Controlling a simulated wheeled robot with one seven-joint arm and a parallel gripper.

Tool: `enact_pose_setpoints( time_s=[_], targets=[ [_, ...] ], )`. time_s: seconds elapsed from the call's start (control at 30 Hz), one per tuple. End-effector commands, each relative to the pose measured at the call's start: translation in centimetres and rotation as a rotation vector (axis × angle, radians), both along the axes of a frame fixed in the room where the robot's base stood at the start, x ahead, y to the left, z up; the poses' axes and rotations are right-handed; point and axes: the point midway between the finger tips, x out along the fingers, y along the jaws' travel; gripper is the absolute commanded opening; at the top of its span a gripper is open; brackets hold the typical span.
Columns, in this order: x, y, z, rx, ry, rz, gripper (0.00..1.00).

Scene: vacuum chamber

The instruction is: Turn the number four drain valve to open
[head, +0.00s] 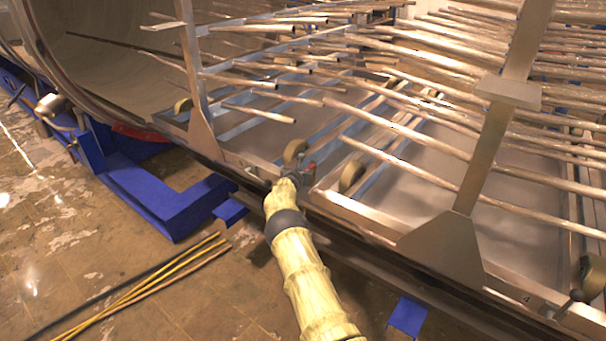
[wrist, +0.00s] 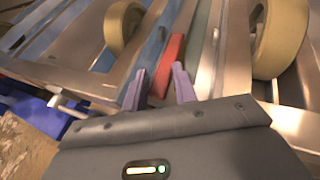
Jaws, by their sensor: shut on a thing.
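My gripper (head: 304,176) reaches up to the front rail of the rack, at the middle of the head view. A red handle (head: 311,167) shows at its fingertips. In the wrist view the two pale purple fingers (wrist: 160,72) stand on either side of the red handle (wrist: 172,63), shut on it. No number shows beside this handle. A small 4 is marked on the front rail (head: 526,299) at the lower right, beside a dark-knobbed lever (head: 574,297).
A tan wheel (wrist: 281,40) stands right of the fingers and another (wrist: 124,27) to the left. Long metal tubes (head: 400,140) fill the rack above. A grey upright (head: 490,150) stands at right. Blue supports (head: 165,200) and yellow rods (head: 165,275) lie on the left.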

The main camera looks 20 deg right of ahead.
Motion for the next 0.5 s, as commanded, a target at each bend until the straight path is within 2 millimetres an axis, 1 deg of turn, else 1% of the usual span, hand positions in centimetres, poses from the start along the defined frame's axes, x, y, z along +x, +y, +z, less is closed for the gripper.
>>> enact_pose_setpoints(
  time_s=[0.03, 0.13, 0.17, 0.23, 0.5],
  targets=[
    [-0.18, 0.03, -0.63, -0.001, 0.01, 0.002, 0.0],
    [-0.21, 0.03, -0.7, -0.001, 0.012, 0.001, 0.0],
    [-0.22, 0.02, -0.73, 0.0, 0.012, 0.001, 0.34],
    [-0.24, 0.0, -0.78, 0.0, 0.012, 0.0, 0.47],
    [-0.19, -0.08, -0.47, 0.001, 0.007, -0.003, 0.48]
  ],
)
